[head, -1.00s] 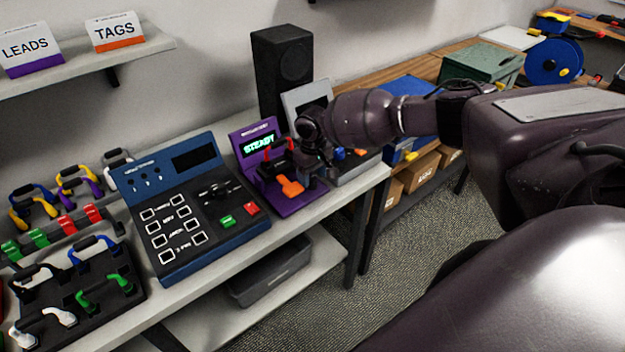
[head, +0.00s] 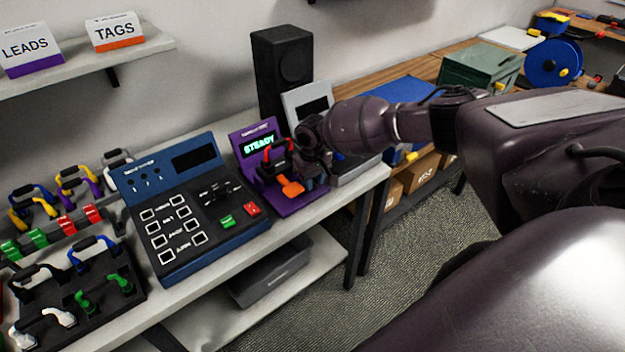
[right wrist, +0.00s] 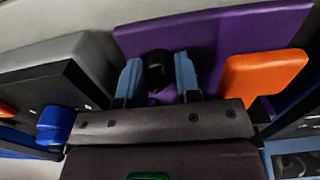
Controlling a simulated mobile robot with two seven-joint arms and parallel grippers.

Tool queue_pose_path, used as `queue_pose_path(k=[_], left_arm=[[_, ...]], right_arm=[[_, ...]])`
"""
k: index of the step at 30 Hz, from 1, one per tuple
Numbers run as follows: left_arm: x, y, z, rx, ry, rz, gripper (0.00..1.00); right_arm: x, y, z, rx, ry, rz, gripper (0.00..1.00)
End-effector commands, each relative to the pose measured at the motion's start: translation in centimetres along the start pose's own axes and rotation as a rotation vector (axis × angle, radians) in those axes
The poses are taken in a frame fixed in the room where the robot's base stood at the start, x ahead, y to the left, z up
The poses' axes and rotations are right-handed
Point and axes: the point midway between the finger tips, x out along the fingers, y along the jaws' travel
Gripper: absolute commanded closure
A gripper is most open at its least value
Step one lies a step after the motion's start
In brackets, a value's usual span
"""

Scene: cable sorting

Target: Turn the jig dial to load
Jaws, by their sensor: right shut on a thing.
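The purple jig (head: 243,143) stands on the bench with a lit display reading "STEADY" (head: 258,144). An orange paddle (head: 291,187) sits low on its front, and a red-and-black lead (head: 277,152) is at its middle. My right gripper (head: 318,172) is at the right side of the jig. In the right wrist view, its two blue-grey fingers (right wrist: 158,78) are shut on a black dial knob (right wrist: 158,66) against the purple panel (right wrist: 215,40). The orange paddle (right wrist: 262,80) is to the right of the fingers there. The head view hides the dial behind the gripper; its setting cannot be read. My left gripper is out of view.
A blue tester (head: 185,205) with buttons stands left of the jig. A grey device (head: 307,100) is close on the right, with a black speaker (head: 283,65) behind. Racks of coloured leads (head: 75,285) fill the left bench. The bench's front edge is close.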

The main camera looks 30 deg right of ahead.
Motion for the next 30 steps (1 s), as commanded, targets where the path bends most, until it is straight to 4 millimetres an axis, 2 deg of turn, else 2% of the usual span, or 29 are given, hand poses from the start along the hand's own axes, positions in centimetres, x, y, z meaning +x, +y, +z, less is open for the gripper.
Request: queue_pose_path(k=[11, 30], left_arm=[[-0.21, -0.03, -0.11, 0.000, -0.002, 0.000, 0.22], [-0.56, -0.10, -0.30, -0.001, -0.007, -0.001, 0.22]], right_arm=[[0.00, 0.02, 0.04, -0.121, -0.001, -0.001, 0.92], [0.00, -0.02, 0.01, -0.704, 0.000, -0.001, 0.92]])
